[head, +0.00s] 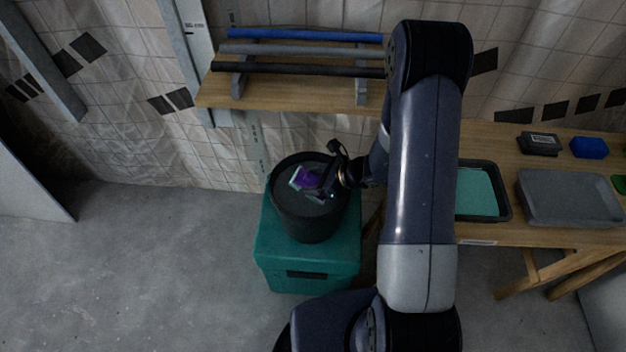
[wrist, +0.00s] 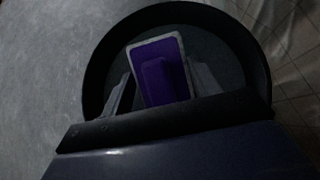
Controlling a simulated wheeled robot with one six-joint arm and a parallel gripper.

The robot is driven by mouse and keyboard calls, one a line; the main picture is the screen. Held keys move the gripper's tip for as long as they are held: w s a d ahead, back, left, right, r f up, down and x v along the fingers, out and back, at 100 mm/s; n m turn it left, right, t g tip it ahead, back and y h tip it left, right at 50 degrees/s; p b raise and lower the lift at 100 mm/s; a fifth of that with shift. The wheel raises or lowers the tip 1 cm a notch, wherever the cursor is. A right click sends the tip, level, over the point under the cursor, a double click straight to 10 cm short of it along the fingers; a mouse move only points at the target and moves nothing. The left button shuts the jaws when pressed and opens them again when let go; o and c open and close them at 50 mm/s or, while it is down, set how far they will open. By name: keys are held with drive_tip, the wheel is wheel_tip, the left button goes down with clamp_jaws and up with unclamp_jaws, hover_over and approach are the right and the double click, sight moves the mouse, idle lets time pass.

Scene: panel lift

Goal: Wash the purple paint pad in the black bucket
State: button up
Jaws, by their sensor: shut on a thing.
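The purple paint pad (head: 305,179) has a purple back with a handle block and a pale edge. My gripper (head: 322,187) is shut on it. In the wrist view the pad (wrist: 158,66) sits between my two fingers (wrist: 160,88), over the round opening of the black bucket (wrist: 100,57). The black bucket (head: 311,222) stands upright on a teal box in the head view. The pad is tilted in the head view and lies within the bucket's rim outline. I cannot tell whether it touches the dark grey surface inside.
The teal box (head: 307,268) stands on the concrete floor. Behind it, a wooden shelf (head: 300,95) holds blue, grey and black bars. To the right, a wooden table (head: 500,150) carries a black tray with teal contents (head: 478,192), a grey tray (head: 568,198) and small dark and blue blocks.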

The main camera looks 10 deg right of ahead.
drive_tip(key=shift+r, duration=0.15)
drive_tip(key=shift+r+p, duration=0.3)
drive_tip(key=shift+r, duration=0.15)
drive_tip(key=shift+f+b, duration=0.65)
drive_tip(key=shift+b, duration=0.15)
drive_tip(key=shift+r, duration=0.15)
drive_tip(key=shift+r+p, duration=0.35)
drive_tip(key=shift+r, duration=0.15)
drive_tip(key=shift+f, duration=0.15)
